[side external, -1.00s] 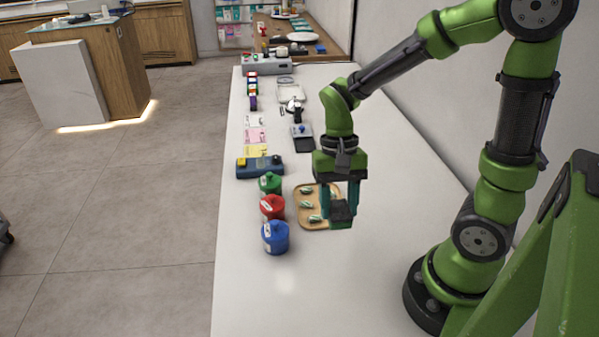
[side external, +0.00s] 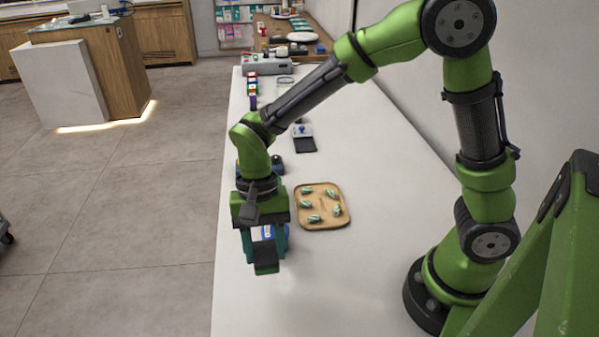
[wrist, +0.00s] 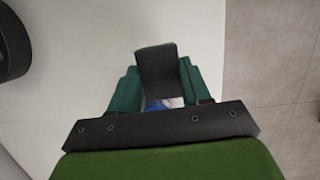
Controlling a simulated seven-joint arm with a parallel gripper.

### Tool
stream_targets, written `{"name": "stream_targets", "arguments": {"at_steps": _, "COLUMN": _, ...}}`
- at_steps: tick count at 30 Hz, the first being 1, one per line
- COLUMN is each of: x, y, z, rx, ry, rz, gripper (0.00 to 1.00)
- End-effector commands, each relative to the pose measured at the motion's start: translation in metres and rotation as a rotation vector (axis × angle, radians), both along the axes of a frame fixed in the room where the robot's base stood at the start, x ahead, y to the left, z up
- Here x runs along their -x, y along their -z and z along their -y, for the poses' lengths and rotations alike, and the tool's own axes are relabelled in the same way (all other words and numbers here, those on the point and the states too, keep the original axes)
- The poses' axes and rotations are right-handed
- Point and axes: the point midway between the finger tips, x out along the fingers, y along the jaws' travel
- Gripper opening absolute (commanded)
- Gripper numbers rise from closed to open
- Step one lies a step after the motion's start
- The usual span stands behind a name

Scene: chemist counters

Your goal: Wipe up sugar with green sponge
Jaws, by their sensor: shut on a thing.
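My gripper (side external: 264,248) is over the left front part of the white counter. Its teal fingers are shut on the sponge (side external: 266,268), a small block with a dark face and a green lower edge. In the wrist view the sponge (wrist: 157,68) shows its dark face between the fingertips. Whether it touches the counter, I cannot tell. The sugar cannot be made out clearly on the pale surface.
The blue jar (side external: 268,232) is mostly hidden behind my gripper. A wooden tray (side external: 342,220) with several striped green pieces lies to the right. The counter (side external: 310,285) is clear in front. Its left edge is close to my gripper.

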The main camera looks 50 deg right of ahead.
Motion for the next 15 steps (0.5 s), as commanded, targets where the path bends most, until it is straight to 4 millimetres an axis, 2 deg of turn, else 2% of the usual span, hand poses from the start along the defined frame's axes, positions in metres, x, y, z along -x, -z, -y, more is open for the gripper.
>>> {"name": "stream_targets", "arguments": {"at_steps": 5, "x": -0.003, "y": 0.003, "z": 0.0, "rx": 0.003, "ry": 0.045, "rz": 0.001, "gripper": 0.23}}
{"name": "stream_targets", "arguments": {"at_steps": 15, "x": -0.002, "y": 0.03, "z": 0.001, "rx": 0.003, "ry": 0.043, "rz": 0.0, "gripper": 0.23}}
